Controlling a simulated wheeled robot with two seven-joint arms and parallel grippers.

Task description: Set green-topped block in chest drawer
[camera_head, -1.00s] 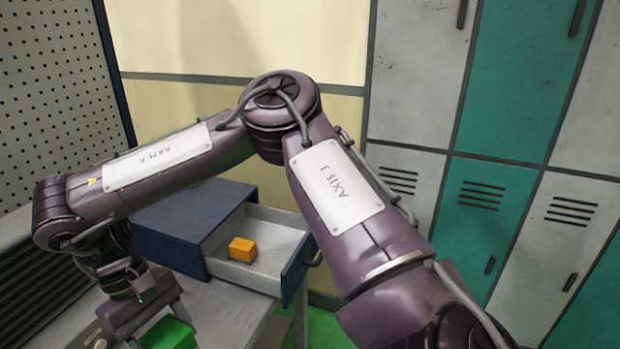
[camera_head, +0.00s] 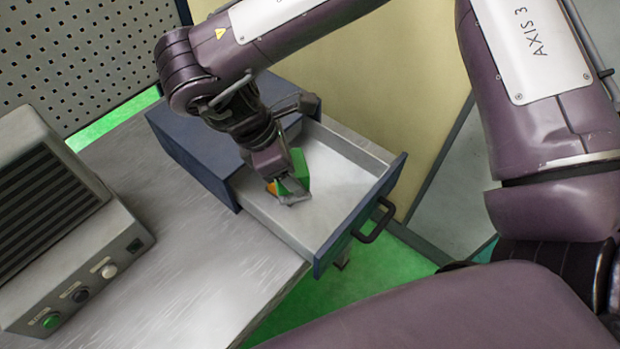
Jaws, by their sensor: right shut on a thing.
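My right gripper (camera_head: 288,188) is shut on the green-topped block (camera_head: 300,166), whose green face shows beside the fingers. The gripper points down into the open drawer (camera_head: 362,212) of the dark blue chest (camera_head: 190,152). I cannot tell whether the block touches the drawer floor. An orange block (camera_head: 271,188) in the drawer is mostly hidden behind the gripper. My left gripper is not in view.
A grey machine (camera_head: 122,245) with vents and buttons stands on the metal table (camera_head: 205,290) at the left. The drawer's front, with its dark handle (camera_head: 378,222), sticks out past the table edge. The drawer floor is clear toward the front.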

